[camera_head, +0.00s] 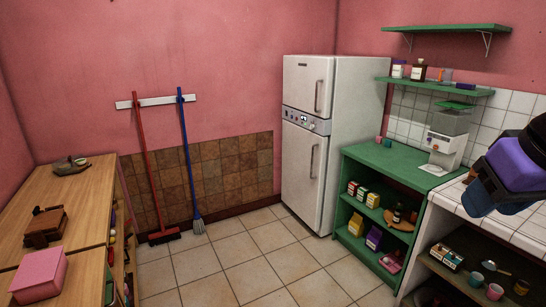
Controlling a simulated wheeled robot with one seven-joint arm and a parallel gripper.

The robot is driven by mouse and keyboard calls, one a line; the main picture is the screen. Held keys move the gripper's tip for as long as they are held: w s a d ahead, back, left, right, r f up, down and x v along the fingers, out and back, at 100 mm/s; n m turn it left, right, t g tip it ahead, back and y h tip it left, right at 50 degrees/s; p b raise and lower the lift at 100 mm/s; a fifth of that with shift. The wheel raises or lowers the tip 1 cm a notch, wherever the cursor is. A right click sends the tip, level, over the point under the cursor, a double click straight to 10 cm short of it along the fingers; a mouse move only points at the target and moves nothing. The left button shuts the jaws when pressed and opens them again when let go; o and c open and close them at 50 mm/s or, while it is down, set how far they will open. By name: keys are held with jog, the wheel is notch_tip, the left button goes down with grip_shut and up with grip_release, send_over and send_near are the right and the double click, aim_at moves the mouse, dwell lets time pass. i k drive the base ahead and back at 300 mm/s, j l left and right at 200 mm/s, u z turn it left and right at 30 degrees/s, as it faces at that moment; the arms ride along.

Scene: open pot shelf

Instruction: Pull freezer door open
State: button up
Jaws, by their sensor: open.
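The white fridge-freezer (355,140) stands against the back wall, right of the middle. Its upper door (302,82) and its taller lower door (297,175) both look shut. The upper handle (318,97) and the lower handle (312,160) are upright grey bars near each door's right edge. A grey control strip (305,120) lies between the doors. My gripper (482,198), purple and black, is partly in view at the right edge. It is open, well to the right of the fridge and nearer to me, touching neither handle.
Tiled floor (265,262) in front of the fridge is clear. A green shelf unit (400,172) stands right of it, beside a white-tiled counter (500,232). A wooden table (65,205) is at left. A red broom (145,170) and blue broom (187,150) hang behind.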

aim_at(308, 80)
jog(key=i, duration=1.95)
jog(key=i+z, duration=0.1)
jog(key=i, duration=0.45)
jog(key=i+j+z, duration=0.15)
jog(key=i, duration=0.4)
jog(key=i+j+z, duration=0.1)
jog(key=i, duration=0.5)
